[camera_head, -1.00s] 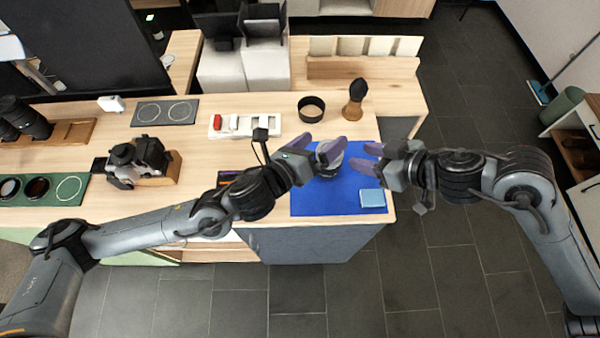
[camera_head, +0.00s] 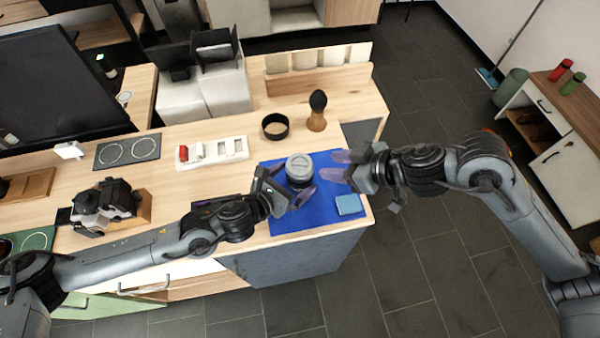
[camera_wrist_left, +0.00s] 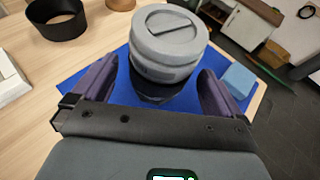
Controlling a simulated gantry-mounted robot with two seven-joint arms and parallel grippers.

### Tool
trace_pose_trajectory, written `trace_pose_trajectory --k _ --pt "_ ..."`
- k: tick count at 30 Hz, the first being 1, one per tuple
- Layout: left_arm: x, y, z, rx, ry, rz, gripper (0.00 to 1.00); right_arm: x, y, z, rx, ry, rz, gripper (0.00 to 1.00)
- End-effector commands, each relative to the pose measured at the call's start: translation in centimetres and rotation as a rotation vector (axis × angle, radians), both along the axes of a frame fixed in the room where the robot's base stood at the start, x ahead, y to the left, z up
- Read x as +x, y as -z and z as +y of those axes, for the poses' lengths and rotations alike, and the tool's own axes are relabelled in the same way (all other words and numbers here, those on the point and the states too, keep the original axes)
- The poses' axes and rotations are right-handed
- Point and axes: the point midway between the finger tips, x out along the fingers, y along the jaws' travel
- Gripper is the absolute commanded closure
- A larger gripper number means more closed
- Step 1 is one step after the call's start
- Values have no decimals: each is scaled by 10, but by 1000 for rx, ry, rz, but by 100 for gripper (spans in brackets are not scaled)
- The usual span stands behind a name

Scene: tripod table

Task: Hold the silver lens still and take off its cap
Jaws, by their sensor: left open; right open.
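The silver lens (camera_head: 299,181) stands upright on a blue mat (camera_head: 285,218), with its grey cap (camera_head: 299,163) on top. In the left wrist view, the lens (camera_wrist_left: 160,75) and its round cap (camera_wrist_left: 170,30) sit ahead of my left gripper. My left gripper (camera_head: 286,188) is open, close beside the lens, with its purple fingers (camera_wrist_left: 157,92) on either side of the lens's lower part and gaps visible. My right gripper (camera_head: 340,165) is open and empty, to the right of the lens and apart from it.
A light blue cloth or sponge (camera_head: 348,204) lies at the mat's right corner. Behind the mat are a black ring (camera_head: 275,126) and a wooden-handled brush (camera_head: 317,112). A white tray (camera_head: 212,153) and a camera (camera_head: 105,203) stand left. The table's front edge is close to the mat.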

Motion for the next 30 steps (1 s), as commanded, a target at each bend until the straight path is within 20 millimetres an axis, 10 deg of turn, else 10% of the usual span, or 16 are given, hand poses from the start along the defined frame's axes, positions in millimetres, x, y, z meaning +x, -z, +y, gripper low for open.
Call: trace_pose_trajectory --k 21,30 --pt "27 14 -23 -1 0 1 0 0 0 0 0 0 0 57" --pt "27 14 -23 0 -1 0 43 0 0 0 0 0 0 57"
